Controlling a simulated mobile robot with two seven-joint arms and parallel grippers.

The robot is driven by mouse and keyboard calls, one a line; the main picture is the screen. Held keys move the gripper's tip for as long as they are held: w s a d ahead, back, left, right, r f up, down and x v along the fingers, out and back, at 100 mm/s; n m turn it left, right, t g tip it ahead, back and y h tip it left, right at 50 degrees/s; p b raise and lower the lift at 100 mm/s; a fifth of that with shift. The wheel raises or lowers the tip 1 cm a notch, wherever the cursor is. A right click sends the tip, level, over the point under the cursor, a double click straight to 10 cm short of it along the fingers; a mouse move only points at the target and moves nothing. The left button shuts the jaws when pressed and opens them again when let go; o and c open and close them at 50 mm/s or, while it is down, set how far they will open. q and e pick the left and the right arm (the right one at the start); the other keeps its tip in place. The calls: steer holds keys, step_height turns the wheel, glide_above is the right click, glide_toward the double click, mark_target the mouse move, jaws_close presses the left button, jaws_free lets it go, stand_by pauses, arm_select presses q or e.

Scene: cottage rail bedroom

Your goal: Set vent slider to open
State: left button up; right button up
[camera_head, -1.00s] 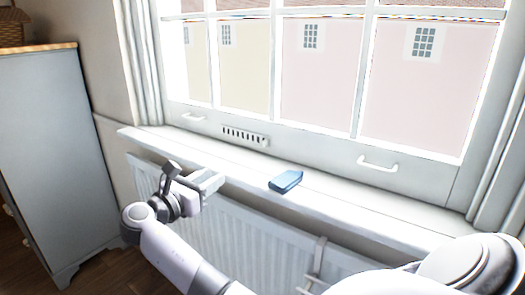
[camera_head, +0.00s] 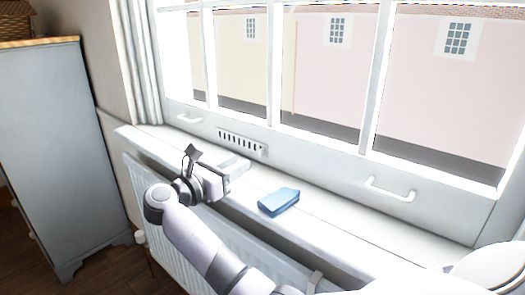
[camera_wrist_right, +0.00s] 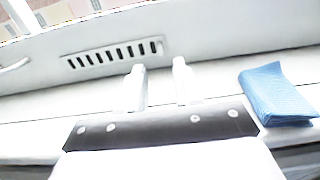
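The vent (camera_head: 242,142) is a pale strip with a row of dark upright slots, set low in the white window frame. It also shows in the right wrist view (camera_wrist_right: 113,52), above and left of the fingers. The slots look dark; a separate slider knob is too small to make out. My right gripper (camera_head: 238,164) is over the window sill, just in front of and below the vent, apart from it. In the right wrist view its two pale fingers (camera_wrist_right: 159,68) stand apart with nothing between them. My left gripper is not in view.
A blue folded item (camera_head: 279,202) lies on the sill (camera_head: 335,228), right of my right gripper. White sash handles (camera_head: 390,190) stick out from the frame. A radiator (camera_head: 190,235) is below the sill. A grey cabinet (camera_head: 60,150) stands at the left.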

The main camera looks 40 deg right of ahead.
mark_target(259, 152)
steer(key=shift+w+d, duration=0.15)
steer(key=shift+d, duration=1.7)
steer(key=shift+w+d, duration=0.15)
steer(key=shift+d, duration=1.65)
jaws_close()
